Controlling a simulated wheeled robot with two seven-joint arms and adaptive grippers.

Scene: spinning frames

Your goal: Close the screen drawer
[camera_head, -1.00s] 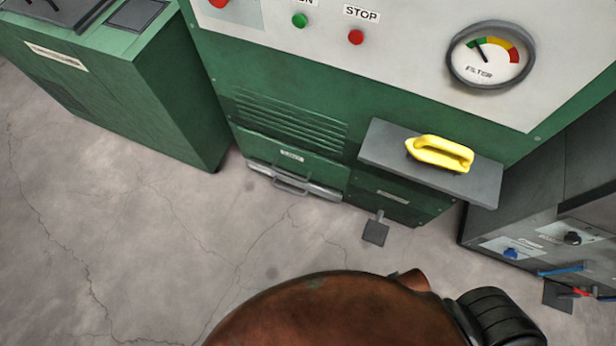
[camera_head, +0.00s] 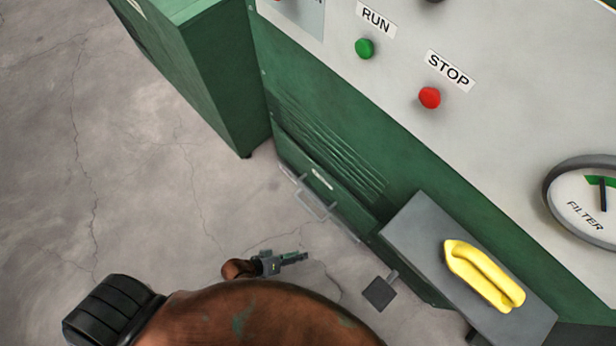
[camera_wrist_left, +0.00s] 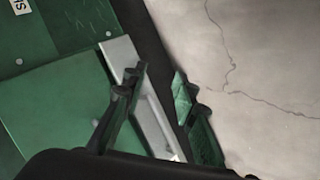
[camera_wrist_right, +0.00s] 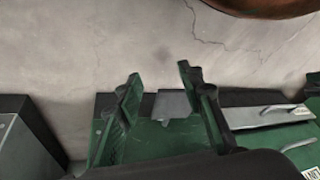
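The drawer (camera_head: 342,222) is a light grey strip with a bar handle (camera_head: 312,206), low on the green machine below a small label. It seems to stand out slightly from the green face; its lettering is unreadable. My left gripper (camera_head: 300,257) is low over the floor, apart from the handle in the head view. In the left wrist view its fingers (camera_wrist_left: 160,85) are parted, with a grey strip (camera_wrist_left: 148,105) showing between them; contact cannot be told. My right gripper (camera_wrist_right: 160,90) is open and empty in its wrist view; the drawer's grey front (camera_wrist_right: 255,117) shows to its right.
A grey shelf (camera_head: 410,232) with a yellow handle (camera_head: 483,275) juts out right of the drawer. A dark pedal (camera_head: 379,293) is below it. A green cabinet (camera_head: 205,75) stands at left. The concrete floor (camera_head: 150,180) in front is clear.

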